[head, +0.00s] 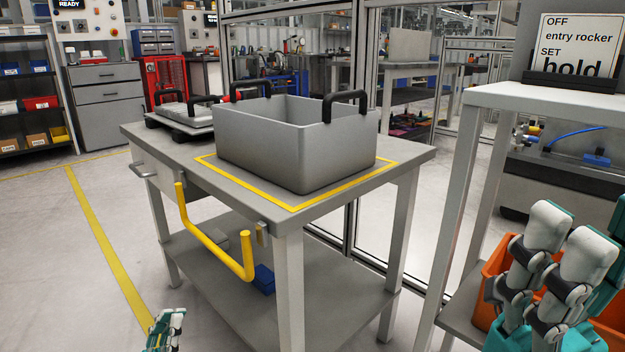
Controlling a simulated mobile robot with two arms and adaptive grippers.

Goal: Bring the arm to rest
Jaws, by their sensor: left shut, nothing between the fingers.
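My left gripper (170,318) shows small at the bottom edge, left of the grey workbench (410,160). It points up, is shut and is empty. It appears apart from the bench. Its arm is mostly out of frame below. White, grey and teal parts of my right arm and gripper (563,240) stand at the lower right, in front of an orange bin (495,262). I cannot tell whether the right gripper is open or shut.
A grey open tote (290,155) with black handles stands inside yellow tape on the bench. A yellow bar handle (215,245) juts from the bench front. A white stand (560,101) with a sign (580,45) is at right. Floor at left is clear.

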